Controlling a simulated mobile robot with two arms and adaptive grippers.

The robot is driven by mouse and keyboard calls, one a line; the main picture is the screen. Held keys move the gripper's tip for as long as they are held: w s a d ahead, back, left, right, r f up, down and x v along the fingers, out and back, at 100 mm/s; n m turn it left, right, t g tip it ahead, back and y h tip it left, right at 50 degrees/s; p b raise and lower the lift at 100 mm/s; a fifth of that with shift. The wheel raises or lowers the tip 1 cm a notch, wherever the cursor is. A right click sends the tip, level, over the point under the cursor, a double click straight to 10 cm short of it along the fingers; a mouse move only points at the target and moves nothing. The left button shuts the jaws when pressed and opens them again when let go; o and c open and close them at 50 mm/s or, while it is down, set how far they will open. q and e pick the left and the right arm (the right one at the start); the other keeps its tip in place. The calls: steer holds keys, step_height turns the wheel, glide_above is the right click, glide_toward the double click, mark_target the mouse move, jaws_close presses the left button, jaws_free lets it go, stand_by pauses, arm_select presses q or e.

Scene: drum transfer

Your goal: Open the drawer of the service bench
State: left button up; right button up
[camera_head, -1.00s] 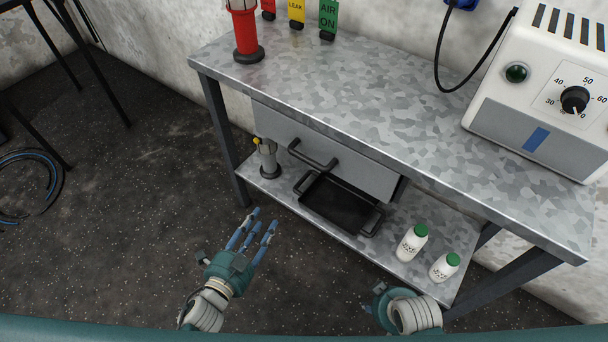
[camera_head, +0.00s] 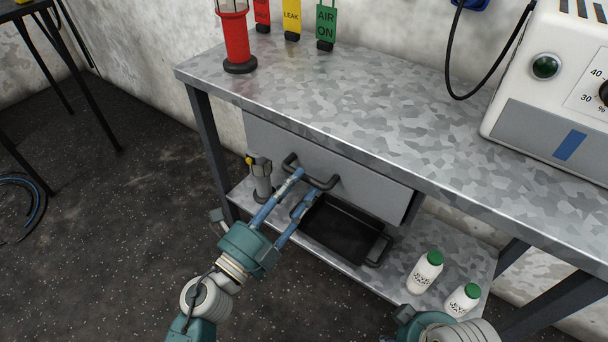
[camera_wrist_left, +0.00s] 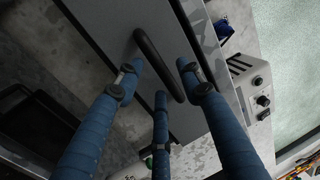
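The service bench (camera_head: 390,100) has a mottled grey metal top. Its grey drawer (camera_head: 370,186) sits under the top and looks closed, with a dark bar handle (camera_head: 310,180) on its front. My left gripper (camera_head: 301,187) has its blue fingers spread at the handle. In the left wrist view the handle (camera_wrist_left: 158,62) lies beyond and between the spread fingertips of the left gripper (camera_wrist_left: 160,78); I cannot tell whether any finger touches it. My right gripper (camera_head: 405,316) is at the bottom edge, its fingers mostly hidden.
The lower shelf (camera_head: 440,245) holds a black tray (camera_head: 340,235), a grey cylindrical device (camera_head: 261,178) and two white bottles (camera_head: 425,272) with green caps. A red cylinder (camera_head: 234,38), hanging tags and a white dial unit (camera_head: 550,90) are on or above the top.

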mark_target(304, 178)
arm_select(q)
steer(key=shift+x, duration=1.5)
arm_select(e)
steer(key=shift+r, duration=0.15)
arm_select(q)
steer(key=shift+c, duration=0.5)
jaws_close()
